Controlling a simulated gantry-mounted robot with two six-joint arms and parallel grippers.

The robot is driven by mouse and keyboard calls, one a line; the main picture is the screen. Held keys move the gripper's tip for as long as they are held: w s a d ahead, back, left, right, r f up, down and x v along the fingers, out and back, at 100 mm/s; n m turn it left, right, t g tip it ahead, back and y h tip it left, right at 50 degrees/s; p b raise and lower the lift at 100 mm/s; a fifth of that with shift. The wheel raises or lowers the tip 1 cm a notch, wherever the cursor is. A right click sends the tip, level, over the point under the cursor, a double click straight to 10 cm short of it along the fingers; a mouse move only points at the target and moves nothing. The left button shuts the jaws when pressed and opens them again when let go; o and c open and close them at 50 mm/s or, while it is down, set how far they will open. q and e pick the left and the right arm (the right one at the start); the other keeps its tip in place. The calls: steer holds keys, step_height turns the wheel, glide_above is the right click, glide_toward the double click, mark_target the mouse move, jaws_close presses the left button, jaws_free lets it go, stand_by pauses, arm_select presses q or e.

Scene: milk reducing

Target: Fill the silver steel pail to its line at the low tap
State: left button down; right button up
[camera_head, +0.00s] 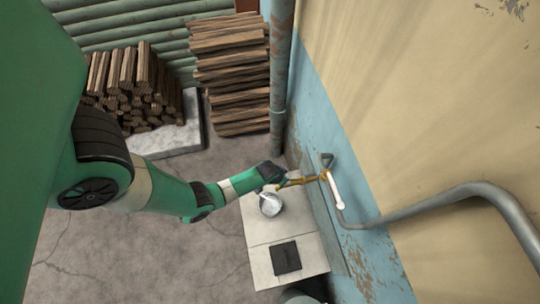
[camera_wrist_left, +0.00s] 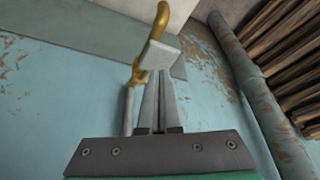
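The silver steel pail (camera_head: 270,207) stands on the pale slab below the brass tap (camera_head: 304,181). Its inside looks bright, but I cannot make out a line or the water level. My left gripper (camera_head: 283,178) is beside the tap, above the pail. In the left wrist view its two fingers (camera_wrist_left: 160,100) lie close together and look shut. A pale squarish piece (camera_wrist_left: 160,55) shows at their tips, in front of the brass tap (camera_wrist_left: 160,20); I cannot tell whether they touch it. My right gripper is not in view.
The pale slab (camera_head: 259,238) bears a dark square grate (camera_head: 286,257). A grey pipe (camera_head: 455,197) runs along the blue and cream wall. A vertical pipe (camera_head: 280,75) and stacked wood (camera_head: 230,75) stand behind. Open concrete floor (camera_head: 150,250) lies left of the slab.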

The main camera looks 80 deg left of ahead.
arm_select(q)
steer(key=shift+f, duration=0.2)
steer(key=shift+f+b, duration=1.65)
steer(key=shift+b, duration=0.05)
stand_by(6.1)
